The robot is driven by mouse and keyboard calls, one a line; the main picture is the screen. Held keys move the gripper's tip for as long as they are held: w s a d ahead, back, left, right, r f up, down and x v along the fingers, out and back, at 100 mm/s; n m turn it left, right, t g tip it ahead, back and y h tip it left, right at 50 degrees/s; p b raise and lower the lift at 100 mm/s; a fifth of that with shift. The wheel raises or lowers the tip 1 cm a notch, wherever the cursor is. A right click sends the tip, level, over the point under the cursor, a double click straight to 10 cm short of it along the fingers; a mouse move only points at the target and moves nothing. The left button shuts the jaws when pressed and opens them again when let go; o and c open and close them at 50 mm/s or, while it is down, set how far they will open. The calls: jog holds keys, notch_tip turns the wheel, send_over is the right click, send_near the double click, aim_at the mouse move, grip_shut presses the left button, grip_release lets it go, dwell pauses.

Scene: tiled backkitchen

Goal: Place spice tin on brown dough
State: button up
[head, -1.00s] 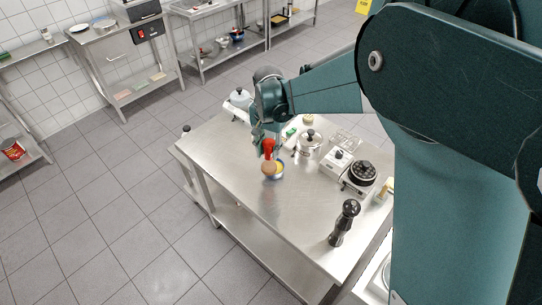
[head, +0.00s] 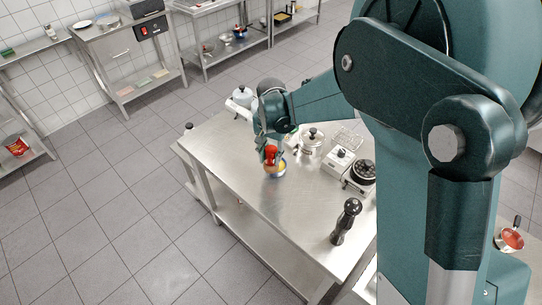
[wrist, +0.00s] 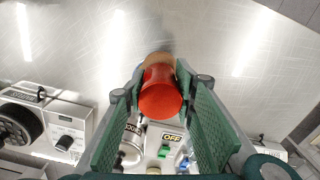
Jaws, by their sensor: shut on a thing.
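The red spice tin (wrist: 161,96) is held between the green fingers of my gripper (wrist: 158,108) in the wrist view. In the head view the tin (head: 270,155) shows just under my gripper (head: 267,149), low over the table. The brown dough (wrist: 158,58) peeks out beyond the tin in the wrist view. In the head view the dough (head: 269,168) shows just below the tin, beside or in front of a yellow and blue item (head: 280,170). The tin hides much of the dough, and I cannot tell if they touch.
The table's front left is clear.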

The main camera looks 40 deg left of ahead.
aim_at(272, 150)
jog(key=shift+f, duration=0.15)
jog(key=o, duration=0.9)
notch_tip(272, 150, up, 12)
jog(key=shift+r, duration=0.15)
dwell(0.4)
dwell(0.6)
jog(key=shift+d, duration=0.1)
